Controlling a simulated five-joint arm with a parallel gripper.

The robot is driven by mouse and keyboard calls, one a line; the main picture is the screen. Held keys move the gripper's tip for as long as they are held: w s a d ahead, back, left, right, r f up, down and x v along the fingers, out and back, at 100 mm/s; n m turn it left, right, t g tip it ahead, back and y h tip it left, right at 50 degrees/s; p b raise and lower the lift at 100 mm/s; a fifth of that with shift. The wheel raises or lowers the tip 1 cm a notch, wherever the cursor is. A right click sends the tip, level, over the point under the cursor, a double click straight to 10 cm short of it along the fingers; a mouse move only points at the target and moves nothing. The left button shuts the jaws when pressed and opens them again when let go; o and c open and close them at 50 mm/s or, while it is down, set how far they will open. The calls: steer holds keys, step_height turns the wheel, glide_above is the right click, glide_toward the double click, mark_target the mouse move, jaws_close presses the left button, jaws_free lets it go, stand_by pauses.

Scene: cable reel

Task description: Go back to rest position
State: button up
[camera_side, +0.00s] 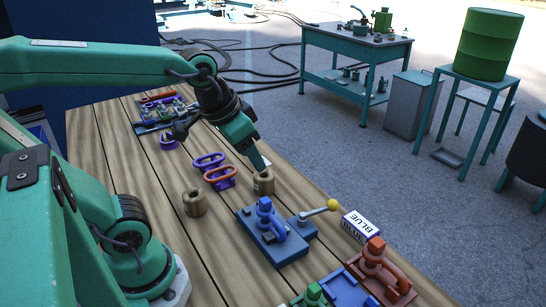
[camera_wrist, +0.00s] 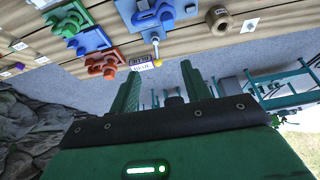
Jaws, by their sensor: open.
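My gripper (camera_side: 254,157) hangs over the far part of the wooden table in the side view, with its tip pictured just above a tan hollow cylinder (camera_side: 263,183). Its height over that cylinder is hard to tell. In the wrist view my gripper (camera_wrist: 163,82) has its two green fingers apart with nothing held between them. The tan cylinder (camera_wrist: 221,22) lies well beyond the fingers there. A second tan cylinder (camera_side: 194,203) stands further left on the table. No reel of cable can be made out.
A blue fixture (camera_side: 265,235) with a yellow-knobbed lever (camera_side: 332,205), a box marked BLUE (camera_side: 361,225) and a red fixture (camera_side: 376,268) line the table's right side. Purple (camera_side: 209,160) and orange (camera_side: 219,177) looped pieces lie near the middle. A teal bench (camera_side: 345,45) stands off the table.

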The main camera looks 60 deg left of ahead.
steer(key=shift+s+a+f+t, duration=0.1)
steer(key=shift+s+f+t, duration=0.1)
steer(key=shift+s, duration=0.65)
steer(key=shift+s+a+f+t, duration=0.1)
steer(key=shift+s+t, duration=0.1)
steer(key=shift+s, duration=0.65)
